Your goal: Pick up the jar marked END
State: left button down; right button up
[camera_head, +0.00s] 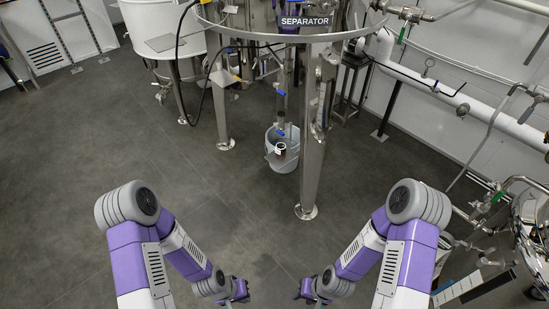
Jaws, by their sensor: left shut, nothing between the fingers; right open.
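A small dark jar (281,157) with a light rim and a small white label stands at the grey bucket below the separator. The label is too small to read, so I cannot tell whether it says END. I cannot tell whether the jar is inside the bucket or on its rim. My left gripper (241,291) is low at the bottom of the view, shut and empty, well short of the jar. My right gripper (303,290) is to its right at about the same height, open and empty, also far from the jar.
The grey bucket (292,163) stands on the floor behind a metal leg (312,150) of the separator frame. A sign (305,21) reads SEPARATOR. A white tank (160,25) stands at the back left, white pipes (455,92) run along the right. The dark floor (90,140) at left is clear.

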aim_at(280, 149)
jog(key=u, duration=0.75)
jog(key=i, duration=2.1)
jog(key=z, duration=0.7)
